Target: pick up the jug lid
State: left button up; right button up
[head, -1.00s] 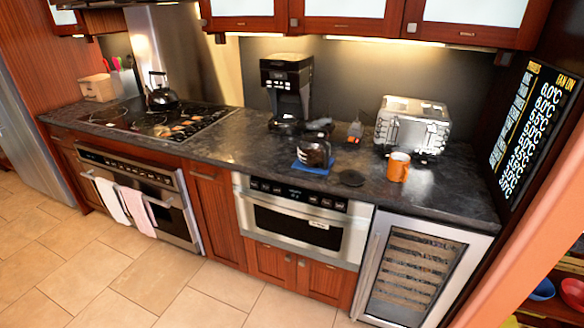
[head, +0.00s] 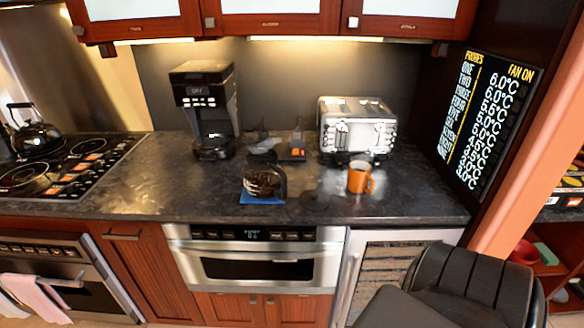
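A dark, round, flat disc (head: 314,201), which looks like the jug lid, lies on the dark countertop. It is just right of the glass jug (head: 264,183), which stands on a blue cloth (head: 262,199). Another dark shape (head: 264,150) shows behind the jug; I cannot tell what it is. Neither gripper is in view.
An orange mug (head: 360,177) stands right of the disc, before a silver toaster (head: 357,127). A coffee maker (head: 204,105) stands behind left. The stove (head: 60,165) is at far left. The counter (head: 420,195) is clear at its right end.

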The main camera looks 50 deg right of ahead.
aim_at(313, 200)
jog(key=z, duration=0.5)
jog(key=i, duration=0.75)
jog(key=z, duration=0.75)
